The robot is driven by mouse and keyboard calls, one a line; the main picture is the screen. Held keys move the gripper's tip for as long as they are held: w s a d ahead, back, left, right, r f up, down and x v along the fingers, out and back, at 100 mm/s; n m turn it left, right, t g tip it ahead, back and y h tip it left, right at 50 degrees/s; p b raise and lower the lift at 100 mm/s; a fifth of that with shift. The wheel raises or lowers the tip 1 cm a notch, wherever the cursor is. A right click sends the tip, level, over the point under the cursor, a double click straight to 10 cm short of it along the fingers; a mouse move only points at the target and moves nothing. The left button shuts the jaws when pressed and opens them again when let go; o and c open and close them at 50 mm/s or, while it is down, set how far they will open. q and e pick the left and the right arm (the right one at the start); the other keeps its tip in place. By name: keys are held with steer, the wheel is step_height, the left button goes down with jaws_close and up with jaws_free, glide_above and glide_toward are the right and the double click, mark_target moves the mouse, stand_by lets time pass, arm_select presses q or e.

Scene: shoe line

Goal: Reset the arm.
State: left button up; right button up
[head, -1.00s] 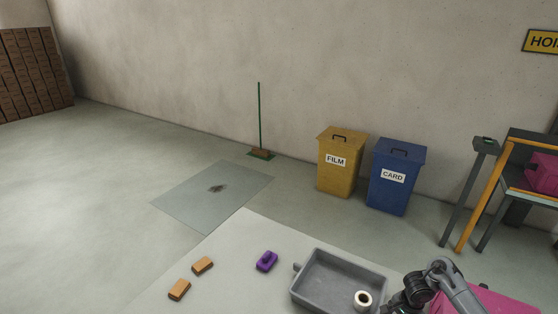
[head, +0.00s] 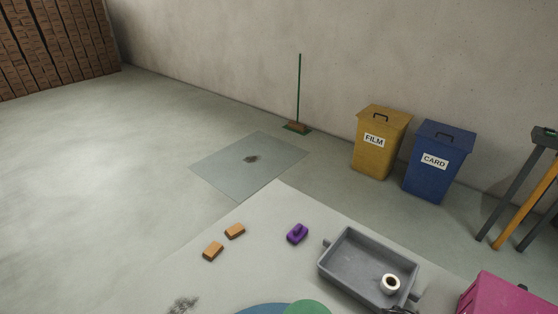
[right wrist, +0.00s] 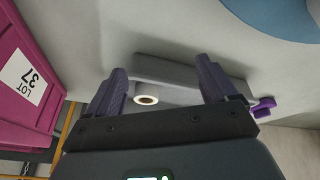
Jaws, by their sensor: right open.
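My right gripper (right wrist: 162,85) is open and empty in the right wrist view, its two dark fingers spread apart. Beyond the fingers is the grey tray (right wrist: 190,72), with a white tape roll (right wrist: 146,100) showing between them. In the head view the grey tray (head: 345,262) stands on the pale table with the tape roll (head: 390,283) inside it. Only a small dark part of my right arm shows at the bottom edge there, and its fingers are out of that picture. My left gripper is in neither view.
Two orange-brown blocks (head: 213,251) and a purple object (head: 297,233) lie on the table (head: 260,265). A magenta bin (head: 505,295) stands at the right. A blue and green round shape (head: 305,307) shows at the bottom. Yellow (head: 374,150) and blue (head: 432,170) waste bins stand by the wall.

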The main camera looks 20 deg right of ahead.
steer(key=s+a+r+n, duration=0.5)
steer(key=s+r, duration=0.2)
steer(key=s, duration=0.1)
steer(key=s+a+r+n, duration=0.4)
steer(key=s+r+n, duration=0.1)
steer(key=s+r, duration=0.25)
steer(key=s+a+f+m+y, duration=0.1)
steer(key=a+m+y, duration=0.2)
steer(key=a, duration=0.7)
step_height(320, 180, up, 34)
steer(key=p, duration=3.4)
steer(key=shift+s+d+f, duration=0.15)
steer(key=shift+d, duration=0.05)
